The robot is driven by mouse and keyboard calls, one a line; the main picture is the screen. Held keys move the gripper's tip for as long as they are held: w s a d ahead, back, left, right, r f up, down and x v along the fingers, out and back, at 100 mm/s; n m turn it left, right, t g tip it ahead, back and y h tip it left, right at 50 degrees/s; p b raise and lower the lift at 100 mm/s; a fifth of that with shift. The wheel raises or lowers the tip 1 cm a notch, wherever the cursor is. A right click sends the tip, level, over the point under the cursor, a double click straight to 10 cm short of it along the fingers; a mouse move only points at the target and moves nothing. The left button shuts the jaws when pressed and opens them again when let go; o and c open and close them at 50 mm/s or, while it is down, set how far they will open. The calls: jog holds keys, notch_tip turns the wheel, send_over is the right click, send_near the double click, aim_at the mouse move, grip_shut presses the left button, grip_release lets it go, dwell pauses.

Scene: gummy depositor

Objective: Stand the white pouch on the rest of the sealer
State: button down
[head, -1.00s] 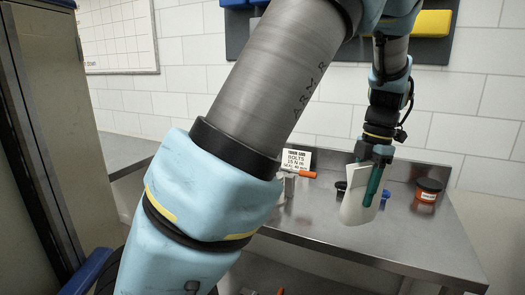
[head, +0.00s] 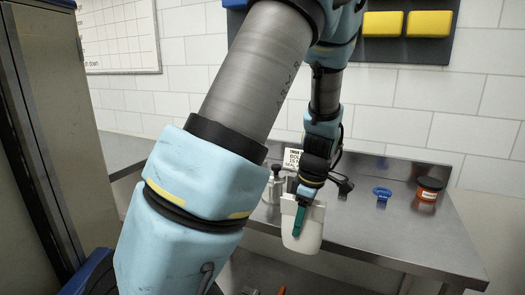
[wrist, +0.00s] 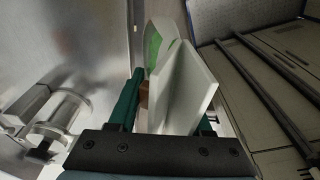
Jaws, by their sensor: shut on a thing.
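My gripper (head: 300,218) has teal fingers and is shut on the white pouch (head: 308,238). It holds the pouch roughly upright in front of the steel bench's front edge. In the wrist view, the pouch (wrist: 190,92) stands between the fingers, with a green mark behind its pale front panel. A metal device with a dark knob, probably the sealer (head: 272,187), stands on the bench left of the gripper, partly hidden by my arm. A metal cylinder, probably part of it, shows in the wrist view (wrist: 62,112). I cannot make out its rest.
A steel bench (head: 400,235) runs along the tiled wall. A blue object (head: 382,193) and an orange jar with a dark lid (head: 428,189) stand on its right side. A printed card (head: 292,157) is behind my gripper. The right front of the bench is clear.

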jog(key=w+a+f+m, duration=0.2)
jog(key=a+f+m, duration=0.4)
jog(key=a+f, duration=0.2)
jog(key=w+a+f+m+t+h, duration=0.1)
jog(key=w+a+f+m, duration=0.2)
jog(key=a+f+m, duration=0.4)
jog(key=a+f, duration=0.1)
jog(key=a, duration=0.4)
jog(key=shift+h, duration=0.3)
jog(key=shift+s+d+r, duration=0.1)
jog(key=shift+s+d, duration=0.05)
jog(key=shift+s, duration=0.15)
jog(key=shift+s+r, duration=0.1)
jog(key=shift+s, duration=0.1)
dwell(0.8)
